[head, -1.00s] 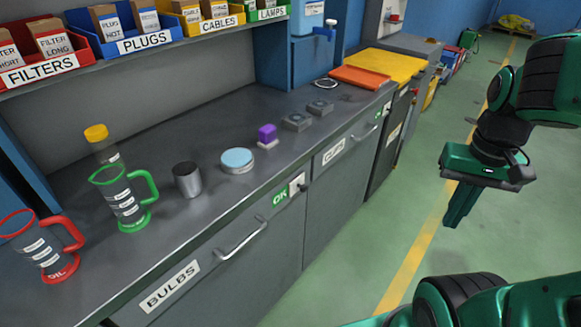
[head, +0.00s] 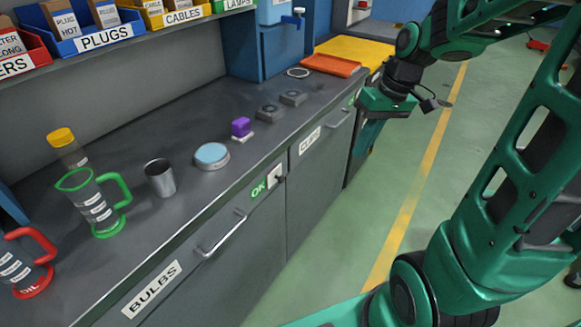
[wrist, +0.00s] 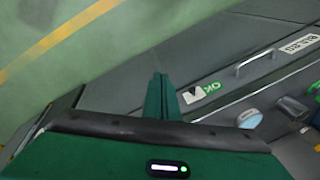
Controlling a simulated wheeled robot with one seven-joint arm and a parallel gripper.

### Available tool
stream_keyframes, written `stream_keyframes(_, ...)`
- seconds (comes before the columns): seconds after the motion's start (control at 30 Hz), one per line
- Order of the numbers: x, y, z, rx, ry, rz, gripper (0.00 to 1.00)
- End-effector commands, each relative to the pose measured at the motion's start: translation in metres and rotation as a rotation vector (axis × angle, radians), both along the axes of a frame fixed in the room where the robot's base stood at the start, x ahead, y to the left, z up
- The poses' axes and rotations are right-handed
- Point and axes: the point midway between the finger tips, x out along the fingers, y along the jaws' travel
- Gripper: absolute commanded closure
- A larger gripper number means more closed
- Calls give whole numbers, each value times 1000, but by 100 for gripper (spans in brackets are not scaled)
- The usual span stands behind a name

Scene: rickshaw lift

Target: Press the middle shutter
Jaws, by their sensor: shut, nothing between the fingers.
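Nothing in view is plainly marked as a shutter. My gripper (head: 360,152) is shut and empty, fingers pointing down, overlapping the far end of the bench front in the head view. In the wrist view its fingers (wrist: 161,82) appear left of the white plate; contact cannot be told.
A handle (head: 220,236) protrudes from the front.

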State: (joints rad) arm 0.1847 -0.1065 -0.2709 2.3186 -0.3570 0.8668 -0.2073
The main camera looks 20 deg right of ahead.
Motion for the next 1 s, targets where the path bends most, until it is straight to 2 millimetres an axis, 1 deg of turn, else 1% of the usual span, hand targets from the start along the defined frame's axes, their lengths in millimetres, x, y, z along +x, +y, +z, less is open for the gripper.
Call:
stream_keyframes(0.03, 21, 6, -5, 24, -16, 60, 100)
stream_keyframes(0.1, 47, 16, -10, 59, -52, 147, 100)
stream_keyframes(0.2, 78, 31, -17, 107, -100, 252, 100)
stream_keyframes(0.3, 100, 43, -23, 148, -139, 334, 100)
stream_keyframes(0.4, 114, 52, -27, 177, -167, 392, 100)
stream_keyframes(0.5, 121, 57, -29, 194, -184, 423, 100)
stream_keyframes(0.6, 124, 59, -30, 200, -191, 436, 100)
stream_keyframes(0.87, 124, 60, -29, 200, -191, 436, 100)
stream_keyframes(1.0, 124, 62, -34, 201, -189, 436, 100)
